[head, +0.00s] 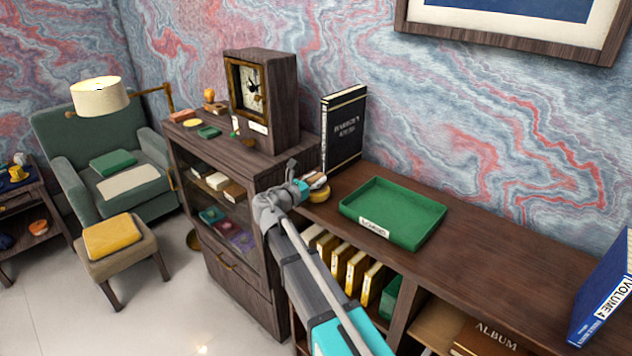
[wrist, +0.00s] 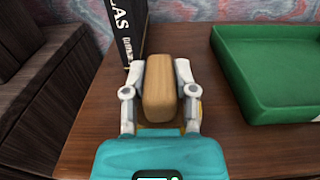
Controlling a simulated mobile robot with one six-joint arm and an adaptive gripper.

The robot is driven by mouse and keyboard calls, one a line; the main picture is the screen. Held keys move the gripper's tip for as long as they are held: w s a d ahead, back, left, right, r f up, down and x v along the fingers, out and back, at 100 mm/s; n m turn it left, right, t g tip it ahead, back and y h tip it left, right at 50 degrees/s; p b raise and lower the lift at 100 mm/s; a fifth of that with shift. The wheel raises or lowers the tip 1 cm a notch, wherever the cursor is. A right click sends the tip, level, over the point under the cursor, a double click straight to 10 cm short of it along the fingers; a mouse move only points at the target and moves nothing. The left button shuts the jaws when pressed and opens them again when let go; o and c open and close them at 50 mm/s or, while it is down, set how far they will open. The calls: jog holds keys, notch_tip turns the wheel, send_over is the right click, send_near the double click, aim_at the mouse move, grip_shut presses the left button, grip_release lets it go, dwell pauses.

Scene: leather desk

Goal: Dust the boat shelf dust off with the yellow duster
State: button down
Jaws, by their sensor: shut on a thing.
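My gripper (head: 306,187) is low over the left end of the dark wooden shelf top (head: 490,265). In the wrist view my gripper (wrist: 160,78) is shut on a light wooden block-shaped handle (wrist: 158,92), with a finger on each side. A little yellow shows below the handle, and a yellow rounded part (head: 319,194) shows beside the fingers in the head view; this looks like the yellow duster. Its underside is hidden, and I cannot tell whether it touches the wood. I cannot make out any dust patch or boat.
A black book (head: 344,130) stands upright just behind my gripper. A green tray (head: 408,232) with a label lies to its right. A glass-fronted cabinet (head: 226,262) with a clock (head: 262,98) stands left. A blue binder (head: 602,290) stands far right; the wood between is clear.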

aim_at(316, 176)
jog(key=shift+r+p, duration=1.45)
jog(key=shift+r, duration=0.1)
jog(key=s+r+p, duration=0.9)
jog(key=s, duration=0.5)
jog(key=shift+r+p, duration=0.35)
notch_tip(316, 176, down, 3)
jog(key=b, duration=0.3)
jog(key=shift+f, duration=0.15)
jog(key=shift+d, duration=0.1)
